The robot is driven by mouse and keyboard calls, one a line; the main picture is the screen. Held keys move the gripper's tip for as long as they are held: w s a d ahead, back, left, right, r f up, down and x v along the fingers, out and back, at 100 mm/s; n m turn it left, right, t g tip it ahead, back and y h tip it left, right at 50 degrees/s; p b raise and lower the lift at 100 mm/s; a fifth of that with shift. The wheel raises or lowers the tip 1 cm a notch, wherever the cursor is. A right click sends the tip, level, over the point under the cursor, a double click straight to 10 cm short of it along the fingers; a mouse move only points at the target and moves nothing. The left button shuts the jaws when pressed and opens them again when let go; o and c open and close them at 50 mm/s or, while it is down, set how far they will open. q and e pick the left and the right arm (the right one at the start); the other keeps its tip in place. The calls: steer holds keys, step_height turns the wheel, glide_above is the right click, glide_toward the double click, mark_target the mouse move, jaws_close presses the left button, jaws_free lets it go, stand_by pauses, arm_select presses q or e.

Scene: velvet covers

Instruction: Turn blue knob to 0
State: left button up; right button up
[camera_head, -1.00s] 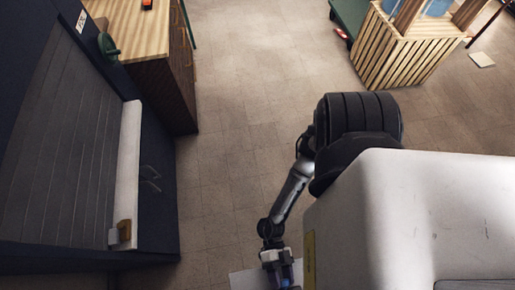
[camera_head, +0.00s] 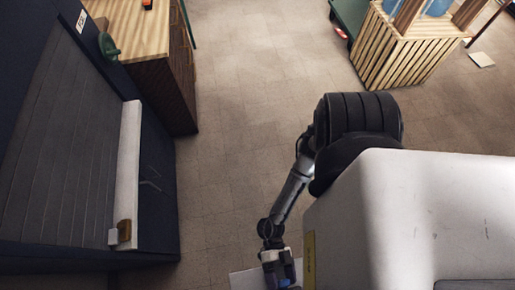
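No blue knob can be made out in this view. My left arm hangs down beside my white body. Its gripper (camera_head: 281,272) is at the bottom edge of the view, over a pale flat sheet or panel (camera_head: 245,281) on the floor side. The fingertips are partly cut off by the frame, so I cannot tell whether they are open or shut. My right gripper is not in view.
A dark blue cabinet (camera_head: 158,210) with a grey slatted front and a white ledge (camera_head: 128,175) stands at left. Behind it is a wooden-topped cabinet (camera_head: 135,35) with a green object (camera_head: 108,46). A slatted wooden crate (camera_head: 410,55) stands at upper right. The tiled floor between is clear.

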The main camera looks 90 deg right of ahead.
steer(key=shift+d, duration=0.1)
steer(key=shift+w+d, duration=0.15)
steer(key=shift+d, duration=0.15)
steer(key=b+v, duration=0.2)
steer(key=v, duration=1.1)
